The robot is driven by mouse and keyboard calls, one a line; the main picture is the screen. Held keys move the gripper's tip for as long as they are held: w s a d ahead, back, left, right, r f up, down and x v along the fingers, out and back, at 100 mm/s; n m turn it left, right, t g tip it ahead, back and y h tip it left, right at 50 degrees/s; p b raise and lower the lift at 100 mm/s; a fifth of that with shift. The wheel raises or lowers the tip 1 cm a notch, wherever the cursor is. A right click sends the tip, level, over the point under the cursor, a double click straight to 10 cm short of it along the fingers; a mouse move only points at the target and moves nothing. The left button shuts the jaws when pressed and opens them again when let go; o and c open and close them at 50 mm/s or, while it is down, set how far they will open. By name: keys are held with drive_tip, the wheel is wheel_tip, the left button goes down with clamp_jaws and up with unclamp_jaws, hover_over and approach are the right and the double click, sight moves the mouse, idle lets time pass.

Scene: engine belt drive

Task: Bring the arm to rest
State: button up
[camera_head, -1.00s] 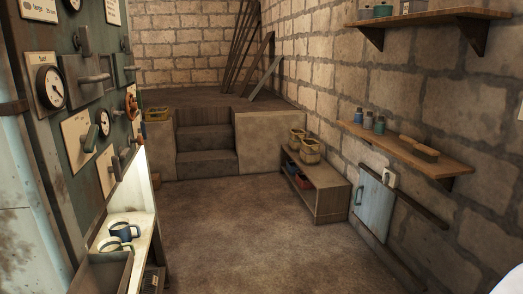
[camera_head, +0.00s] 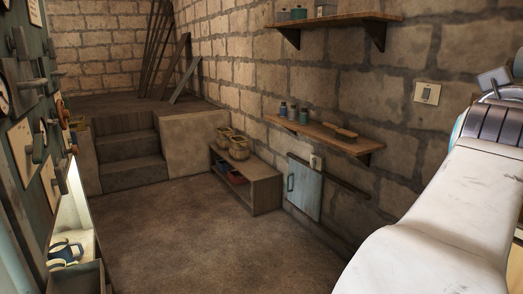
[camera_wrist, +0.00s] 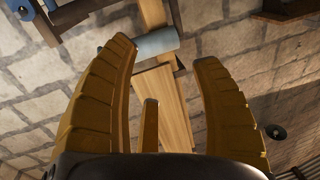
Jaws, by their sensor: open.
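My gripper (camera_wrist: 160,95) shows in the wrist view with its yellow ribbed fingers spread apart, open and with nothing held between them. Behind the fingers, a wooden board (camera_wrist: 163,105) and a pale grey cylinder (camera_wrist: 156,43) show against a stone wall. I cannot tell how far they are from the fingertips. In the head view my white arm (camera_head: 440,220) rises at the right side, and the gripper itself is not clearly seen there.
A control panel (camera_head: 30,100) with dials and levers stands at the left. Mugs (camera_head: 65,250) sit on a lit shelf below it. Wall shelves (camera_head: 325,136) hold small bottles and a brush. A low bench (camera_head: 262,188) carries baskets. The floor (camera_head: 190,240) between is clear.

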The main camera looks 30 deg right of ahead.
drive_tip(key=w+a+f+n+t+y+p, duration=0.5)
drive_tip(key=w+a+f+n+y+p, duration=0.45)
drive_tip(key=w+a+f, duration=0.7)
drive_tip(key=s+a+f+n+g+y+p, duration=0.2)
drive_tip(key=s+a+f+n+y, duration=0.1)
drive_tip(key=a, duration=0.7)
drive_tip(key=s+a+f+n+g+y+p, duration=0.2)
drive_tip(key=a+f+y, duration=0.3)
drive_tip(key=a+f, duration=0.3)
drive_tip(key=s+a+n+g, duration=0.1)
drive_tip(key=a, duration=0.2)
drive_tip(key=shift+s, duration=0.15)
drive_tip(key=shift+a, duration=0.1)
